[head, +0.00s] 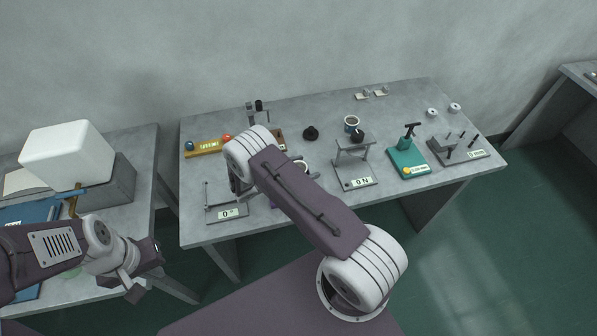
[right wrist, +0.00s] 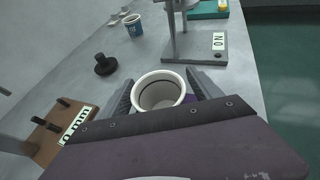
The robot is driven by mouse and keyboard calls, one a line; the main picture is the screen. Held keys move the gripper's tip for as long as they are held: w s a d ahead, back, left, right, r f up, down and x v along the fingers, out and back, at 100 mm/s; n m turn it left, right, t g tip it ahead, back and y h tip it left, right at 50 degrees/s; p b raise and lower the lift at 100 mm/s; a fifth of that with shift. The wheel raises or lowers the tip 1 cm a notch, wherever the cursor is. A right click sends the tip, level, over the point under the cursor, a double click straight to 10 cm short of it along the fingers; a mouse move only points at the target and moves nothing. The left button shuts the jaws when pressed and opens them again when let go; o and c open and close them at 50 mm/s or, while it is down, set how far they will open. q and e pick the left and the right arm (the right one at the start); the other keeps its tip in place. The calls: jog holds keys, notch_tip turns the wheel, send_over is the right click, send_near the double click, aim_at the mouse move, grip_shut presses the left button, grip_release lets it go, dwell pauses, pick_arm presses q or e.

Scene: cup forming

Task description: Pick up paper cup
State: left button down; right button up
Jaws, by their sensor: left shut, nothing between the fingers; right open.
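A white paper cup (right wrist: 160,92) with an open round rim stands between the two spread fingers of my right gripper (right wrist: 162,88) in the right wrist view. The fingers are on either side of it; I cannot tell whether they touch it. In the head view a cup rim (head: 303,165) shows just beside my right arm, which hides much of this area. A second cup, blue with a white rim (head: 352,121), stands further back; it also shows in the right wrist view (right wrist: 133,25). My left gripper (head: 143,275) is shut and empty by the left table.
A stand labelled "0 N" (head: 356,182) is right of the cup, and a green-based press (head: 408,161) is beyond it. A black knob (head: 311,133) stands behind. A brown block labelled in mm (right wrist: 68,130) lies left in the right wrist view.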

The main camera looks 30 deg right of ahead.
jog(key=shift+d+f, duration=0.1)
jog(key=shift+d, duration=0.1)
jog(key=c, duration=1.4)
